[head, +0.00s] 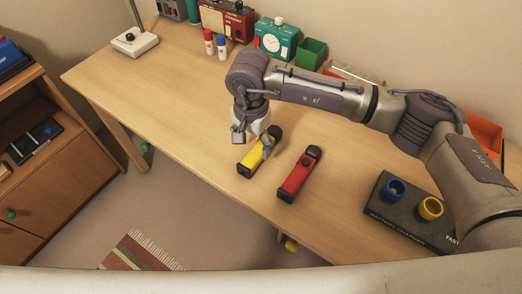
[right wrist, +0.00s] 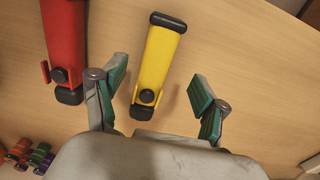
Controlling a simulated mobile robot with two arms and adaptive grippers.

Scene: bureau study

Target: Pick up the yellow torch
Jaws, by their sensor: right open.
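The yellow torch (head: 256,155) has black ends and lies on the wooden desk near its front edge. In the right wrist view the yellow torch (right wrist: 157,62) lies between the spread fingers, its near end by the palm. My right gripper (head: 260,142) is above it in the head view and hides part of it. In the right wrist view my right gripper (right wrist: 157,95) is open, with green pads on both sides of the torch and no visible contact. Its left finger is in the space between the yellow torch and a red torch. My left gripper is not in view.
The red torch (head: 300,174) lies just right of the yellow one; it also shows in the right wrist view (right wrist: 65,45). A dark box (head: 400,216) with a blue and a yellow ring is at the right. A teal clock (head: 275,38) and green box (head: 309,53) stand behind.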

